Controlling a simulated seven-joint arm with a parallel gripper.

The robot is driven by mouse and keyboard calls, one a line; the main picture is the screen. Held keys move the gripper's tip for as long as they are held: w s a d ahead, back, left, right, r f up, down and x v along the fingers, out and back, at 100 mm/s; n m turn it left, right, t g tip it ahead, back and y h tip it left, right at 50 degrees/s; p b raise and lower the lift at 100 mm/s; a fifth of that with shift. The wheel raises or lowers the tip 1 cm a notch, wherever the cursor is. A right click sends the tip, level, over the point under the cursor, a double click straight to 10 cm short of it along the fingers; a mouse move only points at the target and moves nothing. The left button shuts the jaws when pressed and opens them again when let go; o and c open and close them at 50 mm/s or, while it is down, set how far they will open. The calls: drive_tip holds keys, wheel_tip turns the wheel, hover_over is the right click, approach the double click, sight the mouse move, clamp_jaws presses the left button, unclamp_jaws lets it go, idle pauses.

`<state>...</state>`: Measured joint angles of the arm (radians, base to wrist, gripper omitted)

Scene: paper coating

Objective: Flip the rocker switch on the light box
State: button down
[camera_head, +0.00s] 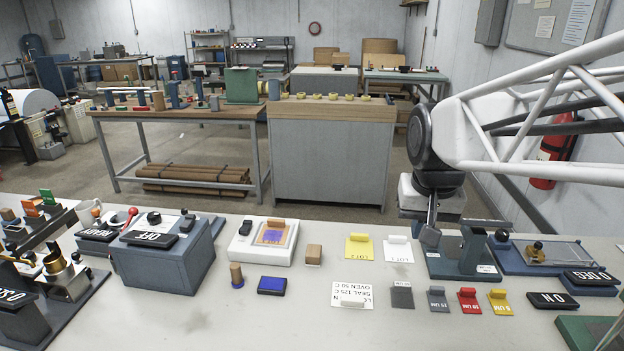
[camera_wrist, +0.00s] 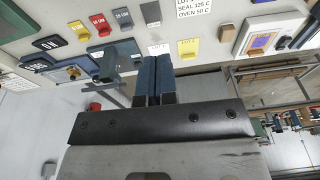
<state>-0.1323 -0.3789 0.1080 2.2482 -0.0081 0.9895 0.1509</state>
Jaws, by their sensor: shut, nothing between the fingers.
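The light box (camera_head: 243,252) is a low white box near the middle of the table, with a lit patterned panel and an orange-brown block at its far edge. Its black rocker switch (camera_head: 246,227) sits at the box's far left corner; which way it is tipped is too small to tell. The box also shows at the upper right of the wrist view (camera_wrist: 250,30), with the dark switch (camera_wrist: 284,42). My gripper (camera_head: 431,237) is shut and empty, fingers pointing down, well right of the box. Its two dark blue fingers touch in the wrist view (camera_wrist: 155,78).
A blue stand (camera_head: 470,258) is close to the right of my fingers. Yellow (camera_head: 359,248) and white (camera_head: 398,250) lot cards, a small brown block (camera_head: 313,254) and a label card (camera_head: 352,296) lie between gripper and box. A blue control box (camera_head: 165,258) stands left of it.

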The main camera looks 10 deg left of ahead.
drive_tip(key=w+a+r, duration=0.1)
drive_tip(key=w+a, duration=0.8)
drive_tip(key=w, duration=0.4)
drive_tip(key=g, duration=0.2)
hover_over(246, 227)
drive_tip(key=w, duration=0.3)
wheel_tip(246, 227, down, 12)
drive_tip(key=shift+w+a+f, duration=0.25)
drive_tip(key=shift+w+a, duration=0.05)
drive_tip(key=shift+w, duration=0.1)
wheel_tip(246, 227, down, 14)
